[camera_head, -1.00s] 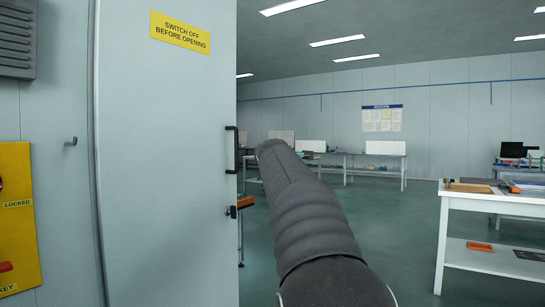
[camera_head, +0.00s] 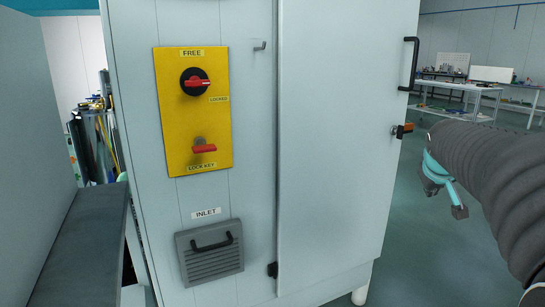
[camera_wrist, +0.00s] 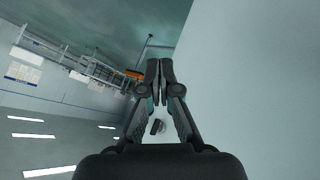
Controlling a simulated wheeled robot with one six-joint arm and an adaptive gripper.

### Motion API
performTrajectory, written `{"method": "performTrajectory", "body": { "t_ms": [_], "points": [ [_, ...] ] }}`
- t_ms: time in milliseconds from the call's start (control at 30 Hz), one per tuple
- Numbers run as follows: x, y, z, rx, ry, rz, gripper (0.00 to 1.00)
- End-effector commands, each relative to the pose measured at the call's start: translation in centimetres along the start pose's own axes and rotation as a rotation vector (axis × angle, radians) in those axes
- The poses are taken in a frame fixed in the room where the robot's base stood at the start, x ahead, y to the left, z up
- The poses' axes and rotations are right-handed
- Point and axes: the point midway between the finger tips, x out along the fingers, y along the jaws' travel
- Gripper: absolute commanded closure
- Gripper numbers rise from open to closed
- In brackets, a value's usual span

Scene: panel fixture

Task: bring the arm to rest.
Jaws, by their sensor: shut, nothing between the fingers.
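My gripper (camera_wrist: 159,72) shows in the wrist view with its two dark fingers together and nothing between them. The pale cabinet wall (camera_wrist: 240,90) fills the right side of that view, and I cannot tell its distance from the fingers. In the head view my arm, in a dark ribbed sleeve with teal parts at its end, is at the right edge, right of the cabinet door (camera_head: 335,170). The fingers are hard to make out there. The door looks shut, with a black handle (camera_head: 409,64) on its right edge.
A yellow panel (camera_head: 215,140) carries a red switch (camera_head: 196,83) and a red key (camera_head: 204,149). A hook (camera_head: 260,46) and an inlet grille (camera_head: 210,252) are on the cabinet. A dark bench (camera_head: 85,240) stands left. Open floor and work tables (camera_head: 470,90) lie right.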

Motion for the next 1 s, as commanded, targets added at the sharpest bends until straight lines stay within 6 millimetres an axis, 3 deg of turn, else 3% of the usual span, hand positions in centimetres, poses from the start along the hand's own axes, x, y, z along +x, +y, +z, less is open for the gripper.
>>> {"method": "performTrajectory", "body": {
  "t_ms": [100, 300, 533, 700, 900, 1000],
  "points": [
    [-2.3, -5.4, 5.5, 0.106, -0.091, -0.089, 1.00],
    [-6.6, -13.5, 14.8, 0.228, -0.234, -0.209, 1.00],
    [-11.1, -20.4, 24.2, 0.231, -0.308, -0.311, 1.00],
    [-13.4, -22.6, 27.0, 0.184, -0.257, -0.351, 1.00],
    [-15.2, -23.0, 26.4, 0.152, -0.181, -0.371, 1.00],
    [-15.3, -23.2, 26.4, 0.144, -0.180, -0.376, 1.00]
  ]
}}
